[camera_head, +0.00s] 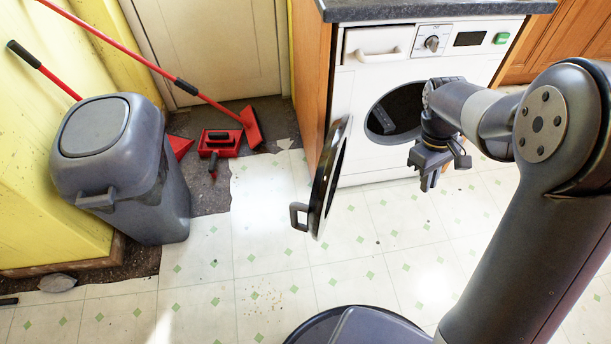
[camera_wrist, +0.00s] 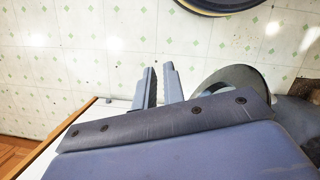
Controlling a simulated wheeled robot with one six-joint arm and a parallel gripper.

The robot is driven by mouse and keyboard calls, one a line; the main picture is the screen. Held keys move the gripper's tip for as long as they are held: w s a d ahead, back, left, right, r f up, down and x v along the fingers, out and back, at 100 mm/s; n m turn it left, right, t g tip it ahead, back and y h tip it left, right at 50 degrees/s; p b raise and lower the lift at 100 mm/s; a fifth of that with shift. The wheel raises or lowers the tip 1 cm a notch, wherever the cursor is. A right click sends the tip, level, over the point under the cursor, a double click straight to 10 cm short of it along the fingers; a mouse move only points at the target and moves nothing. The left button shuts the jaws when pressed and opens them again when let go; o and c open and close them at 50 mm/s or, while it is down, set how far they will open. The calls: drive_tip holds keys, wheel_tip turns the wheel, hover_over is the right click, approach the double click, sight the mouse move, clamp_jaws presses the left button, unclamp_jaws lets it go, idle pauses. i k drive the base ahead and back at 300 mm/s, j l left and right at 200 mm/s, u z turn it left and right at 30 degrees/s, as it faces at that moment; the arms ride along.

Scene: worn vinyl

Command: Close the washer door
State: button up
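The white washer (camera_head: 372,85) stands under a dark countertop. Its round door (camera_head: 327,180) is swung wide open to the left and projects into the room. The door has a dark rim and a squared grey handle (camera_head: 298,216) on its outer edge. The dark drum opening (camera_head: 396,110) is exposed. My gripper (camera_head: 440,167) hangs in front of the washer, right of the door and apart from it. It is open and empty. In the wrist view the fingers (camera_wrist: 158,88) show a gap. A grey curved part at right there appears to be the door (camera_wrist: 235,78), partly hidden.
A grey bin (camera_head: 120,170) stands at left. The tiled floor (camera_head: 265,290) in front of the door is clear apart from small debris.

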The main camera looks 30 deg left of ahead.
sight(330, 166)
drive_tip(key=i+j+u, duration=0.1)
drive_tip(key=u, duration=0.35)
drive_tip(key=i+u, duration=0.1)
drive_tip(key=u, duration=0.4)
drive_tip(key=i+u, duration=0.1)
drive_tip(key=u, duration=0.35)
drive_tip(key=i, duration=0.15)
